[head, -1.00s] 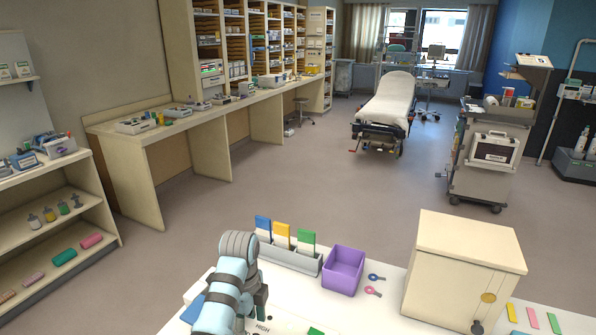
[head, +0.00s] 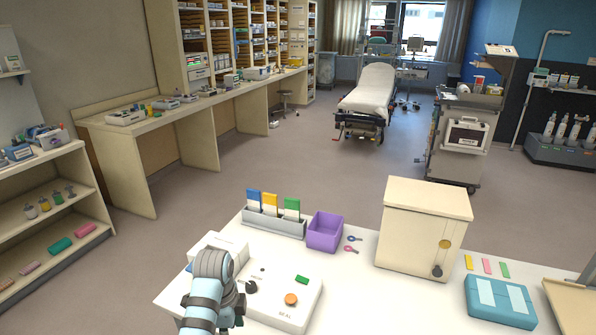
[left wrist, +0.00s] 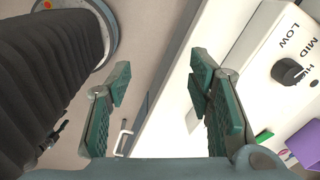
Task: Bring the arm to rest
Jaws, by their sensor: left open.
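My left arm comes in at the bottom left of the head view, over the left end of the white table (head: 262,252). Its left gripper (head: 238,304) is mostly hidden behind the arm there. In the left wrist view the left gripper (left wrist: 158,90) is open, its two green-padded fingers well apart with nothing between them. It is beside a white device (head: 283,312) with a black knob (left wrist: 288,71) marked LOW and MID. The gripper does not touch the knob. My right gripper is not in view.
A divider rack (head: 274,222) with coloured cards, a purple bin (head: 324,232), a cream cabinet (head: 420,232) and a teal case (head: 499,301) stand on the table. Two keys lie near the bin. Shelves line the left wall. The floor (head: 270,165) behind the table is clear.

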